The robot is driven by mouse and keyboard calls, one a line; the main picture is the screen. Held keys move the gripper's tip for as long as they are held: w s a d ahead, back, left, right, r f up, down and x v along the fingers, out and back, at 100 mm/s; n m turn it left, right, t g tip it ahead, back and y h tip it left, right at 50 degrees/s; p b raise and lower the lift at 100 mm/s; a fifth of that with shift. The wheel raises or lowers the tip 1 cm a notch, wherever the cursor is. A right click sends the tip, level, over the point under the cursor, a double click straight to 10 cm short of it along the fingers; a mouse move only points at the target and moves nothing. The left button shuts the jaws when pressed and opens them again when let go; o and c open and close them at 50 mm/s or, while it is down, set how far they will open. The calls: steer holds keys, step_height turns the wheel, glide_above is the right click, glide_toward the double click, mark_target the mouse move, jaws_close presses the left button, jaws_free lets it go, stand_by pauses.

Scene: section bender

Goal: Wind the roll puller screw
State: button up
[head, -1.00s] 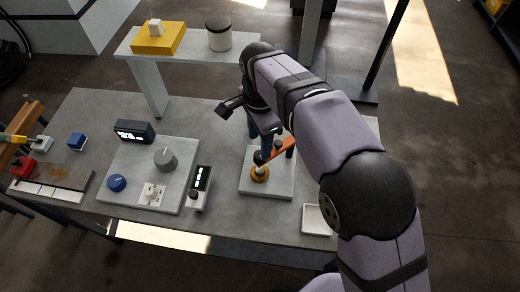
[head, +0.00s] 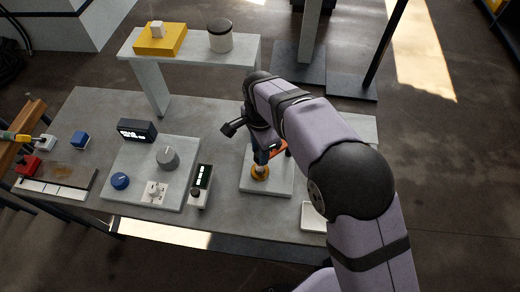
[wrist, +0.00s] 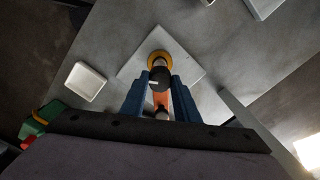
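The roll puller screw is a pale upright shaft in an amber ring (head: 260,173) on a light square plate (head: 282,183). The ring also shows in the wrist view (wrist: 167,55). A black hub (wrist: 160,78) with a white mark tops the shaft, and an orange crank arm (head: 279,148) runs out from it. My gripper (head: 262,157) points down over the hub. In the wrist view its blue fingers (wrist: 160,86) stand on either side of the hub, with the orange arm between them. I cannot tell whether they press on the hub. The crank's outer end is partly hidden.
Left of the plate are a small meter (head: 203,178) and a panel (head: 138,190) with grey and blue knobs. A white tray (head: 313,216) lies at the front right. A raised shelf (head: 190,50) stands behind, holding a yellow block (head: 160,40) and a jar (head: 220,37).

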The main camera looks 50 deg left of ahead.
steer(key=shift+n, duration=0.3)
steer(key=n, duration=0.4)
steer(key=n+b, duration=0.1)
steer(key=n, duration=0.3)
steer(key=shift+r+n, duration=0.1)
steer(key=shift+n, duration=0.3)
steer(key=n, duration=0.4)
steer(key=shift+n, duration=0.3)
steer(key=n, duration=0.4)
steer(key=shift+a+n, duration=0.1)
steer(key=shift+n, duration=0.2)
steer(key=o, duration=1)
steer(key=shift+o, duration=0.2)
